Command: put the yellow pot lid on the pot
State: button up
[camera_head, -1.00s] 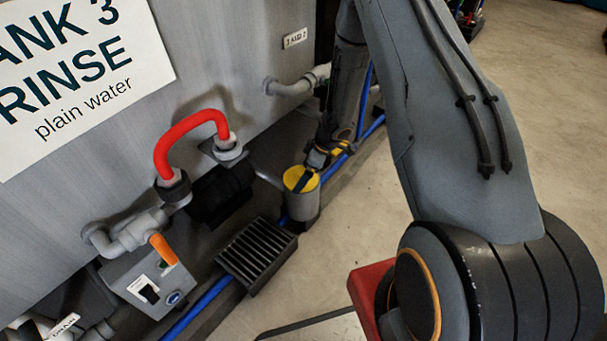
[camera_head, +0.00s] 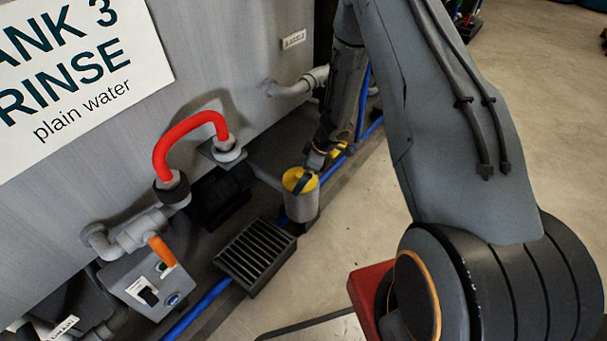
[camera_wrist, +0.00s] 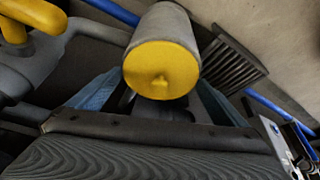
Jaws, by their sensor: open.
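The yellow lid (camera_head: 291,178) sits on top of the grey cylindrical pot (camera_head: 302,208) beside the tank, and looks level and seated. In the wrist view the lid (camera_wrist: 160,62) faces me as a yellow disc with a small knob, covering the end of the grey pot (camera_wrist: 160,22). My gripper (camera_head: 304,180) is at the lid, with a dark finger in front of it in the head view. In the wrist view the fingers of my gripper (camera_wrist: 157,88) are apart, one on each side of the lid. Whether either finger touches the lid is unclear.
A black slotted grate (camera_head: 256,252) lies just left of the pot. A red hose loop (camera_head: 187,130), grey pipes (camera_head: 291,88) and a control box with an orange handle (camera_head: 160,249) stand along the tank (camera_head: 220,60). Open floor (camera_head: 365,190) lies right of the pot.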

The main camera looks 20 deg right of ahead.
jog(key=p+v, duration=0.4)
jog(key=v, duration=0.8)
jog(key=shift+p, duration=0.4)
jog(key=shift+r, duration=0.1)
